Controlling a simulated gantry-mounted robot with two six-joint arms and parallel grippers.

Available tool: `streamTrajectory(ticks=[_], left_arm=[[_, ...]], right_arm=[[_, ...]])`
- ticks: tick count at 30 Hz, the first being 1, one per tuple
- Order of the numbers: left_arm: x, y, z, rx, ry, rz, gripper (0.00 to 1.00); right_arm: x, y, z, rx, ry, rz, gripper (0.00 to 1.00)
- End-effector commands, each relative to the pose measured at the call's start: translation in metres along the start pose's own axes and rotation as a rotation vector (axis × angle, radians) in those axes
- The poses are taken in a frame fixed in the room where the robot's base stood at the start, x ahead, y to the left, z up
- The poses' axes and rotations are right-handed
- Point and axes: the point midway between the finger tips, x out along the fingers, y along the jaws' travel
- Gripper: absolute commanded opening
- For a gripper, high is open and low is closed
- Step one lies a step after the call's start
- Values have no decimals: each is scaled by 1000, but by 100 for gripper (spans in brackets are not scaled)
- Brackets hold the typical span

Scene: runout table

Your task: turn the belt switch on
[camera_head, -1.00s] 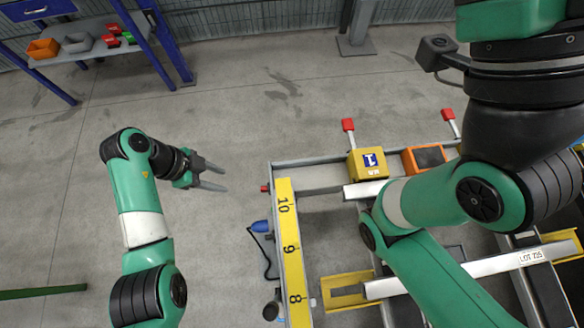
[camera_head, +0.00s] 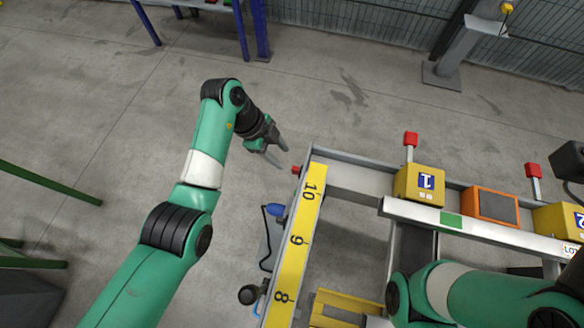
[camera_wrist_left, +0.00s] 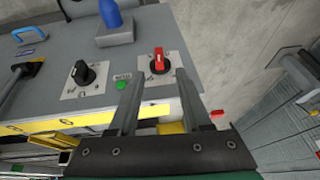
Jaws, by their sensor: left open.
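In the left wrist view a grey panel carries a red rotary switch (camera_wrist_left: 158,60) on a pale plate and a black rotary knob (camera_wrist_left: 81,73) on another plate. A green button (camera_wrist_left: 121,85) sits between them under a small label I cannot read. Which knob runs the belt is not legible. My left gripper (camera_wrist_left: 159,75) is open and empty, with its fingers either side of the red switch in the picture, apparently short of it. In the head view my left gripper (camera_head: 282,158) is just off the table's far left corner, near a small red part (camera_head: 296,170). My right gripper is out of view.
In the head view a yellow numbered scale (camera_head: 293,250) runs along the table's left side. A blue object (camera_wrist_left: 111,14) stands on the panel.

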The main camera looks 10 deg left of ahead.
Motion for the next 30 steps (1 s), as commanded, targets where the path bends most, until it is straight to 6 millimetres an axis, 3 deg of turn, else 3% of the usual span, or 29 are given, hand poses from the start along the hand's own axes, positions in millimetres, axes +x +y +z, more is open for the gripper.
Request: streamTrajectory(ticks=[1,3,9,21,30], left_arm=[[20,2,3,1,0,4,49],[37,2,3,1,0,4,49],[73,1,2,1,0,2,49],[82,0,0,0,0,0,49],[82,1,0,0,0,1,0]], right_arm=[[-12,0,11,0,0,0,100],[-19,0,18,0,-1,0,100],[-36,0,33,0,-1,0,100],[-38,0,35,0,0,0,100],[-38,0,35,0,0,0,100]])
